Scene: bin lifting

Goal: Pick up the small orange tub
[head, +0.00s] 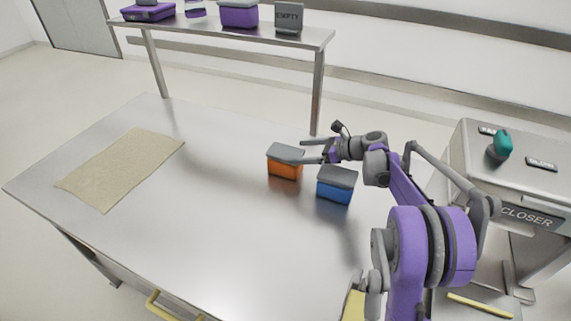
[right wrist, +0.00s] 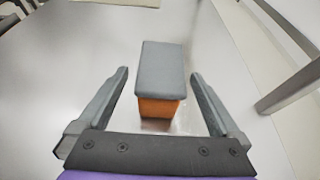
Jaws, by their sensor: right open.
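The small orange tub (head: 284,169) with a grey lid stands upright on the steel table, near its right side in the head view. In the right wrist view the tub (right wrist: 159,105) is centred ahead, between the lines of the two fingers. My right gripper (head: 303,151) is beside the tub's right side, with a finger near the lid in the head view. It is open and empty, and its fingers (right wrist: 160,80) show on either side of the tub. I cannot tell whether a finger touches it. My left gripper is not in view.
A blue tub (head: 334,189) with a grey lid stands just right of the orange one. A beige mat (head: 122,168) lies at the table's left. A raised shelf (head: 225,33) with purple bins runs along the back. The table's front middle (head: 190,240) is clear.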

